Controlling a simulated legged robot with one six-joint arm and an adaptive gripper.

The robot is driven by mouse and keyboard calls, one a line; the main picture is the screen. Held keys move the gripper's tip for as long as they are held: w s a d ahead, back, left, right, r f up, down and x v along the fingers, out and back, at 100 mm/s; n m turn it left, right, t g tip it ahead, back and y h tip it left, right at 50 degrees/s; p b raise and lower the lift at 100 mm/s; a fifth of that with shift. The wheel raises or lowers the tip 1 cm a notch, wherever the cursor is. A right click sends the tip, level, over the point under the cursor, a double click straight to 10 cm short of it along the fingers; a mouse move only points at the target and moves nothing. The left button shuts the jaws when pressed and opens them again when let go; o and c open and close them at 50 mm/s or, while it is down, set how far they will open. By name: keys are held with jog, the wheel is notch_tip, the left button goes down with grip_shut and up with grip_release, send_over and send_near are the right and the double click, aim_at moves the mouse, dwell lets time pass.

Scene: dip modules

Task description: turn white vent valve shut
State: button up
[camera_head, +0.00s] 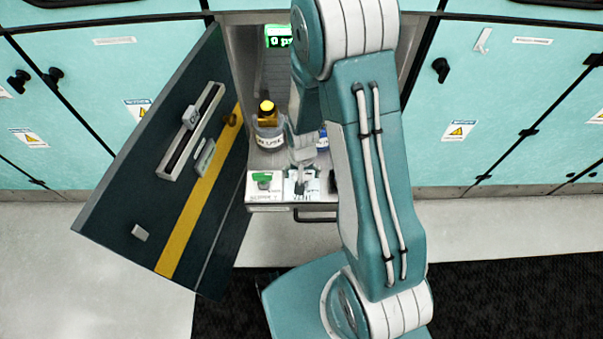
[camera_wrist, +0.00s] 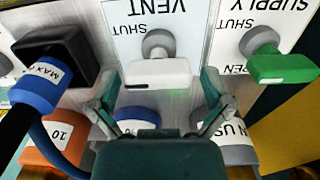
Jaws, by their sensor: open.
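The vent valve has a white handle (camera_wrist: 158,73) on a grey round stem, on a white plate lettered VENT and SHUT, upside down in the wrist view. The handle's end faces the wrist camera. In the head view the white vent plate (camera_head: 292,188) is on the open drawer's front part. My gripper (camera_wrist: 160,92) is open, one finger to each side of the white handle's near end. I see a gap on both sides, and cannot tell whether either finger touches it. In the head view my arm partly hides the area around the valve.
A green supply valve handle (camera_wrist: 283,67) stands right of the vent plate in the wrist view. A black block with a blue-collared hose (camera_wrist: 38,88) stands left. Bottles, one amber-topped (camera_head: 266,112), stand behind the valves. An open dark door (camera_head: 165,165) is at left.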

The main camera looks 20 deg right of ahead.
notch_tip(320, 180, up, 12)
dwell(0.6)
jog(key=shift+w+f, duration=0.1)
jog(key=s+r+n+t, duration=0.2)
jog(key=s+r, duration=0.5)
jog(key=r, duration=0.4)
jog(key=s+r+n+t, duration=0.1)
jog(key=s+r+t, duration=0.2)
jog(key=s+r, duration=0.4)
jog(key=shift+r+n+t, duration=0.3)
jog(key=shift+r+n, duration=0.1)
jog(key=shift+r, duration=2)
